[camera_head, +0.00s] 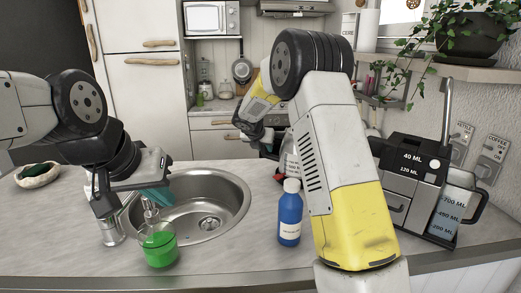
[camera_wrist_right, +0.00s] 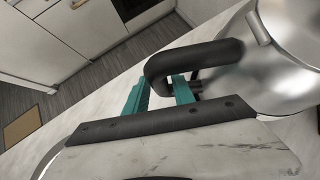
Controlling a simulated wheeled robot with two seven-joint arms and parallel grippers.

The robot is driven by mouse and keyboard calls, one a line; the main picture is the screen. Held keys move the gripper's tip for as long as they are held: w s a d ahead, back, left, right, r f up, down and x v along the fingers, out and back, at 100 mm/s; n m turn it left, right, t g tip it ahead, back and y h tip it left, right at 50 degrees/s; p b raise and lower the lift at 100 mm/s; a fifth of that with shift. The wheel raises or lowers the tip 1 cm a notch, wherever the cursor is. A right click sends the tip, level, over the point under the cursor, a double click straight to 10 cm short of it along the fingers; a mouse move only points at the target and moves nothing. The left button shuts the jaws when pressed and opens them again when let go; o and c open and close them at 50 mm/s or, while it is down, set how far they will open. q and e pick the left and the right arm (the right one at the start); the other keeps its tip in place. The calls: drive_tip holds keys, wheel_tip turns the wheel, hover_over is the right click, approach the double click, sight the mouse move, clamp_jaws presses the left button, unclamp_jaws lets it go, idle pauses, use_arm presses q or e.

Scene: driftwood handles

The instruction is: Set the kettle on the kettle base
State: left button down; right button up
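The kettle (camera_wrist_right: 285,55) is shiny metal with a black loop handle (camera_wrist_right: 205,55), at the upper right of the right wrist view. My right gripper (camera_wrist_right: 161,93) has its teal fingers close on either side of the handle's end and appears shut on it.
A blue bottle (camera_head: 290,215) stands beside my right arm, and a green soap dispenser (camera_head: 159,246) stands in front of the sink (camera_head: 228,198). A coffee machine (camera_head: 408,175) and a measuring jug (camera_head: 450,205) are at right. A bowl (camera_head: 38,176) sits at far left.

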drive_tip(key=v, duration=0.8)
idle(0.4)
drive_tip(key=s+d+r+m+g+y, duration=0.1)
drive_tip(key=s+d+r+m, duration=0.15)
drive_tip(key=s+m, duration=0.35)
drive_tip(key=s+d+r+m, duration=0.2)
drive_tip(key=s+d+m, duration=0.1)
drive_tip(key=s+m, duration=0.3)
drive_tip(key=s+d+r+m+g+y, duration=0.1)
drive_tip(key=s+d+r+m, duration=0.2)
drive_tip(key=s, duration=0.5)
drive_tip(key=s+a+f+m+y, duration=0.1)
drive_tip(key=s+f+m+y, duration=0.1)
drive_tip(key=s+m, duration=1.4)
drive_tip(key=s+y, duration=0.1)
drive_tip(key=s, duration=0.3)
drive_tip(key=shift+a+f+y, duration=0.2)
drive_tip(key=shift+y, duration=0.2)
